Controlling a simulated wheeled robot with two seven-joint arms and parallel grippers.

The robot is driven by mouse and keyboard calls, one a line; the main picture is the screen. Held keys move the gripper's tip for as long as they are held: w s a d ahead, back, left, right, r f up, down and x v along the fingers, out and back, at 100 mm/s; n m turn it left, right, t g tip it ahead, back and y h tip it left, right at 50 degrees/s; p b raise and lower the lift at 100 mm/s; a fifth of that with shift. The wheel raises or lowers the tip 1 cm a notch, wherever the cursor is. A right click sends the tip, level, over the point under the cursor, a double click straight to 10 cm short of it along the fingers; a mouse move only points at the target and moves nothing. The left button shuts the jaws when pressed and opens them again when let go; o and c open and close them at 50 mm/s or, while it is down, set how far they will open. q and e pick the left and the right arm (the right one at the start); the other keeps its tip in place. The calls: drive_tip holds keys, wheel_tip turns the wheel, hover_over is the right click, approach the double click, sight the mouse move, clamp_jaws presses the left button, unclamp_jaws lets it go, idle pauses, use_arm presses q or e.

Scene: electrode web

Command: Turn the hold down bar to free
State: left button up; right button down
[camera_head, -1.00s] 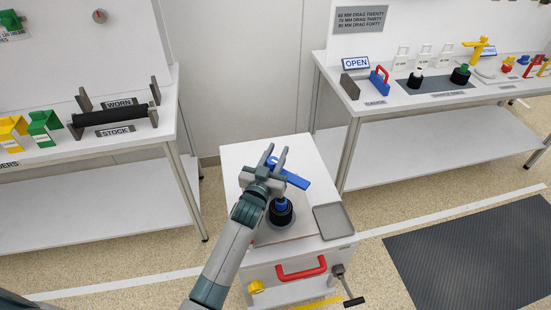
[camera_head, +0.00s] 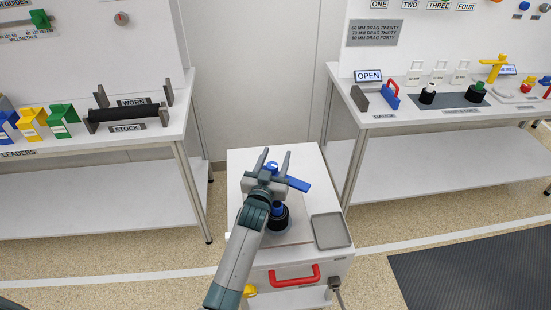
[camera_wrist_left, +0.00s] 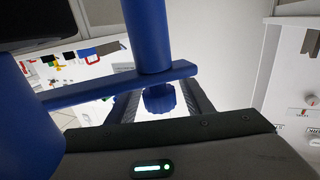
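The blue hold down bar (camera_head: 297,184) lies above the white cart, its free end pointing right and toward me. In the left wrist view the bar (camera_wrist_left: 100,90) crosses a blue upright post. My left gripper (camera_head: 276,156) is over the cart, its fingers apart on either side of a blue knob (camera_head: 271,167) on the bar. The knob (camera_wrist_left: 160,98) shows between the fingers in the left wrist view; I cannot tell whether they touch it. The palm hides part of the bar. My right gripper is out of view.
A black roll with a blue core (camera_head: 278,217) stands on the cart (camera_head: 240,165) below my wrist. A grey tray (camera_head: 331,231) lies to its right. A red handle (camera_head: 294,277) is on the cart's front. Benches stand at left (camera_head: 90,145) and right (camera_head: 430,118).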

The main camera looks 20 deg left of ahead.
use_arm(q)
drive_tip(key=shift+s+f, duration=0.1)
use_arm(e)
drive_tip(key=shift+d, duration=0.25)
use_arm(q)
drive_tip(key=shift+s, duration=0.45)
drive_tip(key=s+b, duration=0.2)
drive_tip(key=s, duration=1.4)
drive_tip(key=shift+s+d, duration=0.2)
drive_tip(key=shift+d, duration=0.05)
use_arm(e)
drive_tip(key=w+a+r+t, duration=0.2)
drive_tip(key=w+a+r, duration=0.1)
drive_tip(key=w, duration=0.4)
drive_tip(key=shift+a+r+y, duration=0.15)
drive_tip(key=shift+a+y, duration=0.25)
